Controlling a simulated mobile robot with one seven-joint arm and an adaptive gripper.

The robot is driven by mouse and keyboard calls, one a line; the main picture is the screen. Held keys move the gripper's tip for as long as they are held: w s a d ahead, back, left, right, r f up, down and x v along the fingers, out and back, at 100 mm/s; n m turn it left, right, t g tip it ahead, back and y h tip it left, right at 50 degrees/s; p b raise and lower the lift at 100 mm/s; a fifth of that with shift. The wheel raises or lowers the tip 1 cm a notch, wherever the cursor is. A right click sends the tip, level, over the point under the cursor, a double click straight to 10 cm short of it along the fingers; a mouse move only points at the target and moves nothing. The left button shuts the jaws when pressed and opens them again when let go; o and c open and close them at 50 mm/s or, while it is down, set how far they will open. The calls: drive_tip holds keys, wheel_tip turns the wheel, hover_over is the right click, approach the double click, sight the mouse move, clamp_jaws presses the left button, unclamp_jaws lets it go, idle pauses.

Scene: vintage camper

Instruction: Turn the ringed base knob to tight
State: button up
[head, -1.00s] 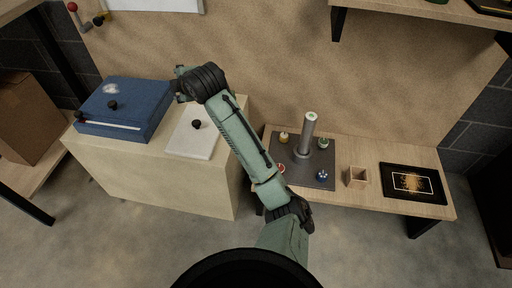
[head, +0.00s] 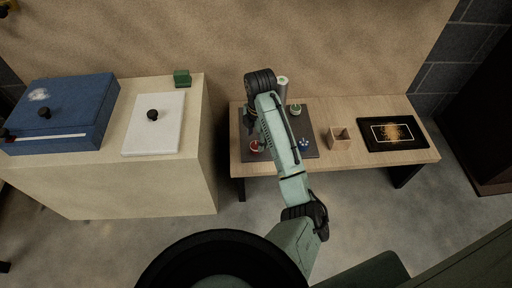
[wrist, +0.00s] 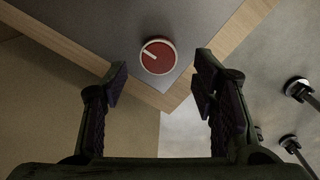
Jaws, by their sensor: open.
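A round red knob (wrist: 158,57) with a pale ring around its rim and a white pointer line sits near the corner of a dark grey base plate (wrist: 150,15). Its line points toward the left and slightly up in the wrist view. In the head view the red knob (head: 255,147) is at the plate's front left. My gripper (wrist: 160,82) is open and empty, with its fingers apart on either side below the knob in the wrist view, not touching it. In the head view my gripper hangs above the plate's left side, partly hidden by my arm.
A green knob (head: 296,110) and a blue knob (head: 305,143) sit on the same plate, with an upright post (head: 282,88) partly behind my arm. A small wooden box (head: 338,139) and a black framed picture (head: 390,134) are to the right. A cabinet (head: 185,185) stands left.

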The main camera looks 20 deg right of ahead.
sight(256, 145)
drive_tip(key=shift+w+f+b, duration=0.15)
drive_tip(key=shift+f+b, duration=0.45)
drive_tip(key=shift+f, duration=1.6)
drive_tip(key=shift+c, duration=0.2)
drive_tip(key=c, duration=1.1)
